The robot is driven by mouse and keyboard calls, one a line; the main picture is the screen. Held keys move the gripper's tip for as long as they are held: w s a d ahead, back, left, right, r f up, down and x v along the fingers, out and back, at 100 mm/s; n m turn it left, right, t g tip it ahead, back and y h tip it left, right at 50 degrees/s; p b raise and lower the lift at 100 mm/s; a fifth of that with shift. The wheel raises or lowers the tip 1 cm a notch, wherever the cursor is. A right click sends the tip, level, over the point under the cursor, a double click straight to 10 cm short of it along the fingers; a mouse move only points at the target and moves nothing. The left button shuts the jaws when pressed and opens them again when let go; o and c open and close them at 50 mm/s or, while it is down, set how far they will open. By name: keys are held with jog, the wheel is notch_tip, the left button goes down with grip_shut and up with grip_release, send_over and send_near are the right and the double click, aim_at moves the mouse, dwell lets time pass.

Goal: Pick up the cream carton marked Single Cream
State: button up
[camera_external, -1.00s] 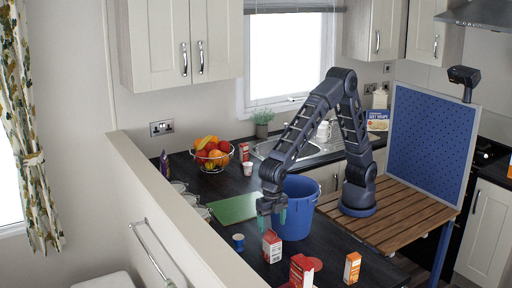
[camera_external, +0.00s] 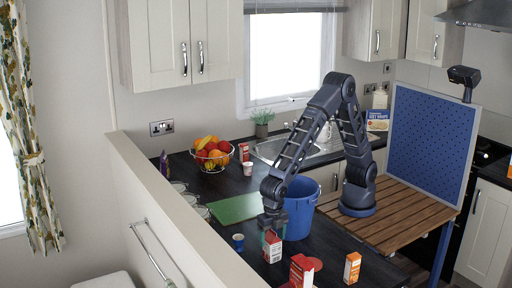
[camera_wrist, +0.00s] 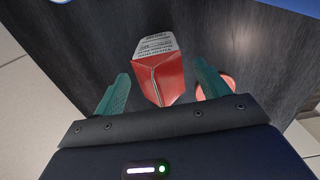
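A small red-and-white carton (camera_external: 272,248) stands on the dark counter; its marking is too small to read. My gripper (camera_external: 271,233) is right above it, pointing down, with its teal fingers around the carton's upper part. In the wrist view the carton (camera_wrist: 161,70) lies between the two fingers of my gripper (camera_wrist: 161,88), with a gap on both sides. The gripper is open. A larger red carton (camera_external: 301,271) and an orange-and-white carton (camera_external: 352,268) stand nearer the front; I cannot tell which carton says Single Cream.
A blue bucket (camera_external: 301,212) stands close behind my gripper. A small blue cup (camera_external: 238,243) is to its left. A red disc (camera_external: 316,264) lies behind the larger red carton. A green board (camera_external: 234,208) and a fruit bowl (camera_external: 212,161) are farther back.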

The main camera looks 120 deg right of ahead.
jog(key=c, duration=1.5)
jog(key=shift+o, duration=0.2)
jog(key=shift+r, duration=0.1)
